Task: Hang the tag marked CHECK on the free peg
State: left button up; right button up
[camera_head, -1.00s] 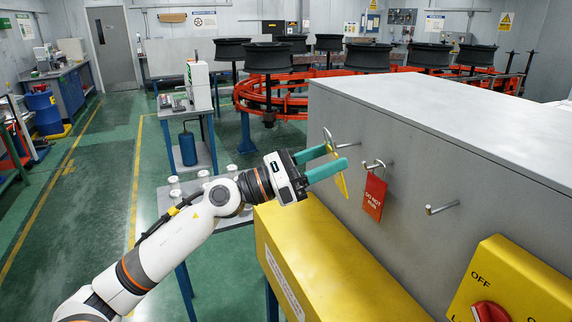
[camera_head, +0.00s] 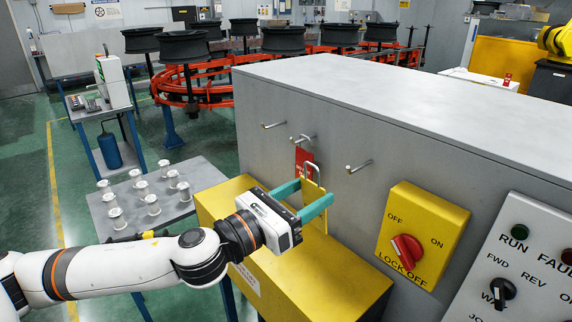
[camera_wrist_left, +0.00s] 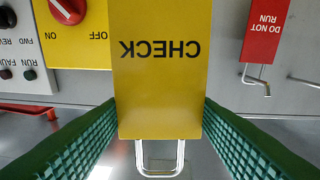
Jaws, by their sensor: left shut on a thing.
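A yellow tag with a wire loop at its top is held in my left gripper (camera_head: 303,196), which is shut on it. In the left wrist view the yellow tag (camera_wrist_left: 160,85) reads CHECK upside down between the green fingers, with its loop (camera_wrist_left: 160,158) clear of any peg. On the grey cabinet face the left peg (camera_head: 273,125) and right peg (camera_head: 359,167) are bare. The middle peg (camera_head: 303,138) carries a red DO NOT RUN tag (camera_head: 303,162), partly hidden behind the yellow tag. The held tag is in front of the face, left of and below the right peg.
A yellow switch box (camera_head: 422,235) with a red knob and a white control panel (camera_head: 515,270) stand out right of the pegs. A yellow ledge (camera_head: 345,290) lies below the gripper. A table with several metal spindles (camera_head: 152,204) is at left.

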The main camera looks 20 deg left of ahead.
pick_arm(q)
jog(key=shift+g+y, duration=0.3)
jog(key=shift+y, duration=0.3)
jog(key=w+d+f, duration=0.1)
jog(key=w+d, duration=0.1)
jog(key=w, duration=0.1)
jog(key=w+d+f+b, duration=0.1)
jog(key=w+d, duration=0.2)
jog(key=w+d+f+b, duration=0.1)
jog(key=w+d, duration=0.1)
jog(key=w, duration=0.2)
jog(key=shift+w+d+f, duration=0.1)
jog(key=shift+d+f, duration=0.2)
jog(key=shift+w+f, duration=0.15)
jog(key=shift+f, duration=0.2)
dwell(0.7)
dwell(0.6)
jog(key=o, duration=1)
jog(key=shift+o, duration=0.2)
